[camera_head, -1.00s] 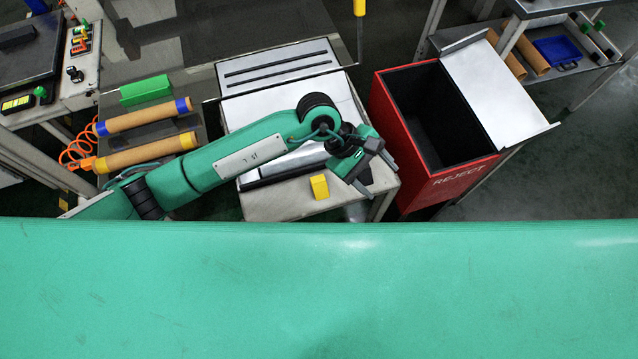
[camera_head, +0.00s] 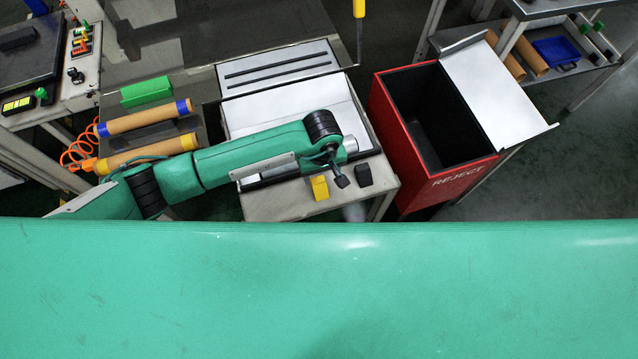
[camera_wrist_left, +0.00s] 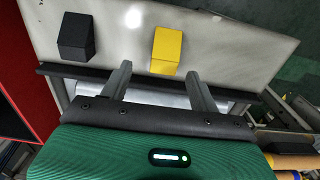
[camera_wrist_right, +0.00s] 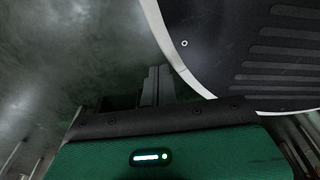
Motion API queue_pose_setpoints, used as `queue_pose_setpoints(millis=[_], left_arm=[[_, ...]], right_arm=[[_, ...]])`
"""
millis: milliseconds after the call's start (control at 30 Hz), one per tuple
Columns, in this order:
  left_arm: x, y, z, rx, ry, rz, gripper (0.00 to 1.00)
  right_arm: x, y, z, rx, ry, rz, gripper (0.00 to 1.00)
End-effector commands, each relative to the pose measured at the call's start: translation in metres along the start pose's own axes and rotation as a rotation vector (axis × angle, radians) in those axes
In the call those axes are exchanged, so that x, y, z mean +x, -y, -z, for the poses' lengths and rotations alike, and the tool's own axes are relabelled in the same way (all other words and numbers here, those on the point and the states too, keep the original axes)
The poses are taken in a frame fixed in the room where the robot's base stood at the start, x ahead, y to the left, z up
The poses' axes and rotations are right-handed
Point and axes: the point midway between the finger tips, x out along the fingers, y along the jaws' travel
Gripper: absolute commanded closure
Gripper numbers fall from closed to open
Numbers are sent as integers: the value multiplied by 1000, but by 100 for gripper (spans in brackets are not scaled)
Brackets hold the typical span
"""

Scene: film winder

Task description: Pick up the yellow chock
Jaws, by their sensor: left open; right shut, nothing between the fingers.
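The yellow chock (camera_head: 320,188) stands on the pale table top near its front edge in the head view. In the left wrist view the yellow chock (camera_wrist_left: 167,50) lies ahead of the fingertips, between their lines. My left gripper (camera_head: 341,180) is beside it in the head view, mostly foreshortened. In the left wrist view my left gripper (camera_wrist_left: 158,72) is open and empty, its two fingers apart with the chock just beyond them. My right gripper (camera_wrist_right: 157,72) is shut and empty, seen only in the right wrist view.
A black chock (camera_head: 363,175) stands to the right of the yellow one; it also shows in the left wrist view (camera_wrist_left: 76,37). A black rail (camera_wrist_left: 60,70) runs along the table. The red reject bin (camera_head: 412,150) stands to the right. Orange rolls (camera_head: 148,117) lie at left.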

Motion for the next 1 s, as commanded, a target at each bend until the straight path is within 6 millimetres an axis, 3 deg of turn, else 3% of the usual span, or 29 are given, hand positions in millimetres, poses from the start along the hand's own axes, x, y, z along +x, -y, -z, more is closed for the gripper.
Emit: queue_pose_setpoints(millis=[500, 767, 1000], left_arm=[[52, 7, -3, -1, 2, 0, 38], [54, 7, -2, 0, 0, -1, 38], [54, 7, -2, 0, 0, -1, 83]], right_arm=[[-5, 2, -25, -3, 23, 2, 100], [-5, 1, -20, -3, 17, 1, 100], [-5, 1, -18, -4, 15, 1, 100]])
